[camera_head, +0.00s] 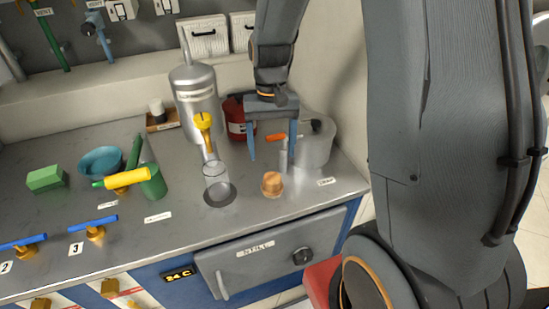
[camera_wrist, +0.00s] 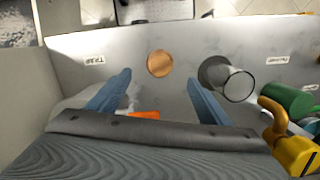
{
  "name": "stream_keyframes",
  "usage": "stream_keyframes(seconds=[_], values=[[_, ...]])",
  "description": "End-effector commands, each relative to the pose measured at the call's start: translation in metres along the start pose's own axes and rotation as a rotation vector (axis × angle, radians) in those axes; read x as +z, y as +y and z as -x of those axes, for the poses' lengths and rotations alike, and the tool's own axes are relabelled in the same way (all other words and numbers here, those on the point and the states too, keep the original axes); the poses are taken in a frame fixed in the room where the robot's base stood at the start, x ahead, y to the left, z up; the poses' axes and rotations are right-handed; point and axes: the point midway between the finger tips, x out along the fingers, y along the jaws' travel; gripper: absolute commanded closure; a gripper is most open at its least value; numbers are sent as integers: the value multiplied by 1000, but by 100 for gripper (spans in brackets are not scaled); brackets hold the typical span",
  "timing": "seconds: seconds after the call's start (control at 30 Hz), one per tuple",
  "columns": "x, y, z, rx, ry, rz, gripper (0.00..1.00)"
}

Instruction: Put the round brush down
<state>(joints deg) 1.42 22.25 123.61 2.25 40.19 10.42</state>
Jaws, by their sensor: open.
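A short, round orange-brown piece (camera_head: 271,183), which looks like the round brush, stands on the grey counter (camera_head: 240,222) near its front edge. In the wrist view it shows as a copper-coloured disc (camera_wrist: 160,63) just beyond the fingertips. My gripper (camera_head: 271,156) has its two blue fingers spread apart, behind and above the piece in the head view. In the wrist view the gripper (camera_wrist: 158,82) has nothing held between its fingertips. A gap shows between the fingers and the piece.
A glass cylinder (camera_head: 216,182) stands left of the piece. A grey pot (camera_head: 318,145), a small orange-topped item (camera_head: 273,137) and a red canister (camera_head: 236,118) stand near the gripper. A tall metal tank (camera_head: 194,103) and green pot (camera_head: 153,183) are farther left.

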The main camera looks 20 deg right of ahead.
Motion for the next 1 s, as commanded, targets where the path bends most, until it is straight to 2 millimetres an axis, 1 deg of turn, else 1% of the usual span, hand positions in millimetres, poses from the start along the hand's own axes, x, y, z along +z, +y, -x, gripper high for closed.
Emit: stream_keyframes(seconds=[0.1,0.3,0.4,0.47,0.6,0.87,0.97,1.0], values=[[23,4,11,-3,50,50,28],[73,14,23,-4,160,164,28],[91,17,24,-2,198,207,28],[98,18,24,-1,213,224,28],[104,19,24,0,227,240,28],[104,19,24,0,226,239,28],[104,19,24,0,226,239,43],[104,19,24,0,226,239,50]])
